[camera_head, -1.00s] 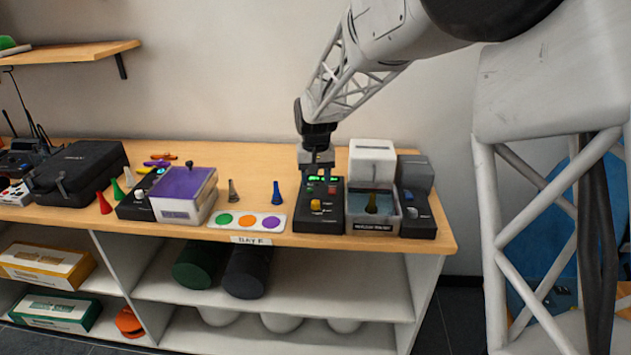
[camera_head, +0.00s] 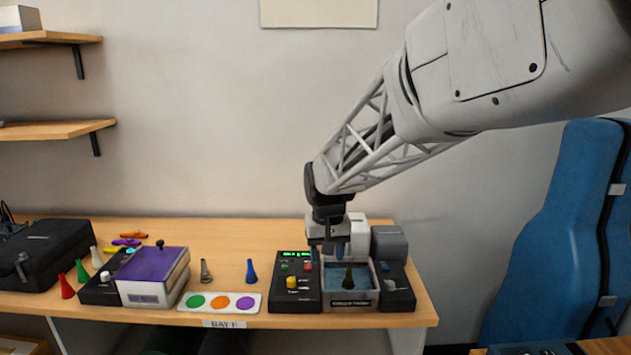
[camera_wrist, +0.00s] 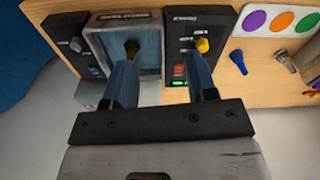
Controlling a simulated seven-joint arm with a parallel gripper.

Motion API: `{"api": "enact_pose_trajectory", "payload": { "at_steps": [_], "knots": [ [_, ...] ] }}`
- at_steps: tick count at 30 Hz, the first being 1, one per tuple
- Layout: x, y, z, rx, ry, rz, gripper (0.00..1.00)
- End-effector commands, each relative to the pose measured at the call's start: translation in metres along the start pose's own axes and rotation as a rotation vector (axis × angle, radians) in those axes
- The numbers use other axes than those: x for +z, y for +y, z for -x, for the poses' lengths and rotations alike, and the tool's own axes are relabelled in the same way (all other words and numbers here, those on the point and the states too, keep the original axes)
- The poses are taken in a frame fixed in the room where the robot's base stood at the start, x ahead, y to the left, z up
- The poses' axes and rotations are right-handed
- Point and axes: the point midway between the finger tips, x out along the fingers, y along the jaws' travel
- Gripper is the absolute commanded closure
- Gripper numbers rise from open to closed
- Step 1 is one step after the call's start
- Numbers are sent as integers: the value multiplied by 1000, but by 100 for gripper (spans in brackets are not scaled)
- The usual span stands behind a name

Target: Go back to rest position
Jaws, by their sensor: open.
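My gripper (camera_head: 329,247) is at the end of the lattice arm, above the bench near the control box and the clear-walled bath. In the wrist view my gripper (camera_wrist: 163,82) shows two blue-grey fingers spread apart with nothing between them. The black control box (camera_head: 295,285) has a yellow knob and a lit green display; it also shows in the wrist view (camera_wrist: 183,45). The bath (camera_head: 333,297) to its right holds a dark olive mouthpiece-like piece (camera_head: 348,279), upright. The gripper hides part of the white block behind the bath.
A dark box (camera_head: 397,288) stands right of the bath. Wall shelves hang upper left.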

Motion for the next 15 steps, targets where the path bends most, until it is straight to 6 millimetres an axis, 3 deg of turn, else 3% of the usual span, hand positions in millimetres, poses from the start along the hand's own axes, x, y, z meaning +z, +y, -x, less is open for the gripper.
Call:
{"api": "enact_pose_trajectory", "payload": {
  "at_steps": [6, 15],
  "knots": [
    [51, 28, 25, 2, 29, -28, 48],
    [122, 58, 46, 6, 63, -64, 48]
  ]
}}
